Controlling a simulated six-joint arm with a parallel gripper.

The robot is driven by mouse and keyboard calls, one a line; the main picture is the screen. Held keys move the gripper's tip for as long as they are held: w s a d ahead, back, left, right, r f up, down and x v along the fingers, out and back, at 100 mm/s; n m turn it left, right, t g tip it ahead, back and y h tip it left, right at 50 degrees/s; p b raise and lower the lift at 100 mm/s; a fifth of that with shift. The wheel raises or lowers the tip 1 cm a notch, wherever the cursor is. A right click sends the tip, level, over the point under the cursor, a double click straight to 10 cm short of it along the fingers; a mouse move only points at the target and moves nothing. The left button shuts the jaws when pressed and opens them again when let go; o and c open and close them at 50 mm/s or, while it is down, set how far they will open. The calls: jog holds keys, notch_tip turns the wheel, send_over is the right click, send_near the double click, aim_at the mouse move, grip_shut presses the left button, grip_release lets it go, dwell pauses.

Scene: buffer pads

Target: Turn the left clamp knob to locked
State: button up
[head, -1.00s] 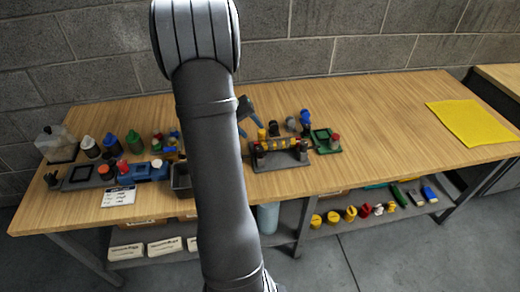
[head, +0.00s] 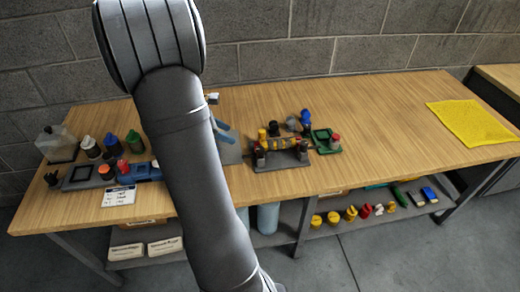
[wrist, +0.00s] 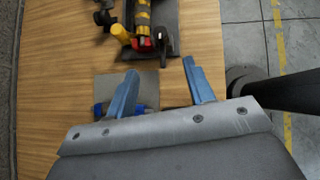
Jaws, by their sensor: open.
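The clamp fixture (head: 285,163) stands on its dark base near the middle of the bench in the head view. A yellow knob (head: 262,134) and a dark post (head: 260,158) are at its left end. In the wrist view, the fixture's near end shows at the top, with a yellow handle (wrist: 120,33) and a black knob (wrist: 161,39) beside a red part. Which one is the left clamp knob, and its setting, I cannot tell. My gripper (wrist: 161,82) is open and empty, with blue fingers apart, left of the fixture in the head view (head: 222,130) and not touching it.
A grey plate (wrist: 110,88) lies below my fingers, with a blue part partly hidden. A green tray (head: 325,141) stands right of the fixture. Bottles and a blue block (head: 148,171) crowd the left side. A yellow cloth (head: 472,122) lies far right; bare wood lies before it.

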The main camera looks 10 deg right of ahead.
aim_at(259, 149)
jog(key=x, duration=1.6)
jog(key=shift+d, duration=0.1)
jog(key=c, duration=1)
